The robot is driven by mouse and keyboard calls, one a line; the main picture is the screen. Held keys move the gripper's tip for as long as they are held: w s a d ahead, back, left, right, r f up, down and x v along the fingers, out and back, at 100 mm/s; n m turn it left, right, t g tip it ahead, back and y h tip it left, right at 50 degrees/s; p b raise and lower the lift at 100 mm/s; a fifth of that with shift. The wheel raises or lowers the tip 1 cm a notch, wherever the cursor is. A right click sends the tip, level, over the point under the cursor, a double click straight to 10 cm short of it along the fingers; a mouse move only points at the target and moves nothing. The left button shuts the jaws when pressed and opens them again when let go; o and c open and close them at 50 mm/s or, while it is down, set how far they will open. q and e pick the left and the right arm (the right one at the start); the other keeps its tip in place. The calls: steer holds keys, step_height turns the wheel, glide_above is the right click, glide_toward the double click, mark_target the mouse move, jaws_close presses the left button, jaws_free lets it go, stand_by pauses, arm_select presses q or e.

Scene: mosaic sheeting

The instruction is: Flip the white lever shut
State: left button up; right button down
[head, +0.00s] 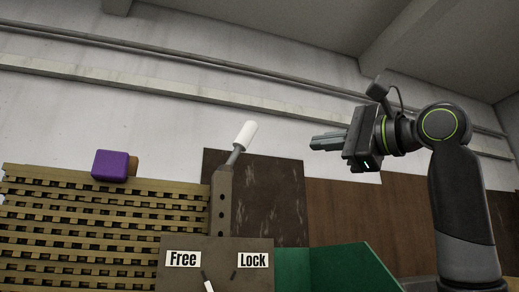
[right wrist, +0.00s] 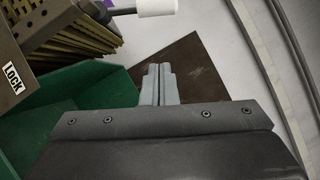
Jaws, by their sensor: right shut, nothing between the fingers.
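The white lever (head: 243,138) has a white cylindrical grip on a grey rod and rises from the top of a brown post (head: 220,200), tilted up to the right. Its white grip also shows at the top of the right wrist view (right wrist: 157,7). My right gripper (head: 314,143) is shut and empty, to the right of the lever and apart from it, with its fingers pointing left. Its closed fingers show in the right wrist view (right wrist: 158,68). My left gripper is out of view.
A brown panel below the post bears a "Free" label (head: 183,259) and a "Lock" label (head: 253,260); a small white-tipped pointer (head: 209,286) is near "Free". Slatted stacks (head: 90,235) with a purple block (head: 110,165) stand left. A green bin (head: 350,268) is below right.

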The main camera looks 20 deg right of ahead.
mark_target(238, 150)
arm_select(q)
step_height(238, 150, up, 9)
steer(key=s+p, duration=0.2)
steer(key=p, duration=0.7)
arm_select(e)
steer(key=w+a+r, duration=0.4)
steer(key=w+a, duration=0.4)
steer(key=w, duration=0.1)
steer(key=shift+a, duration=0.25)
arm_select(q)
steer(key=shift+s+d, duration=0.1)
arm_select(e)
steer(key=shift+d+f, duration=0.1)
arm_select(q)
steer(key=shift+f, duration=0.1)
arm_select(e)
steer(key=shift+s, duration=0.1)
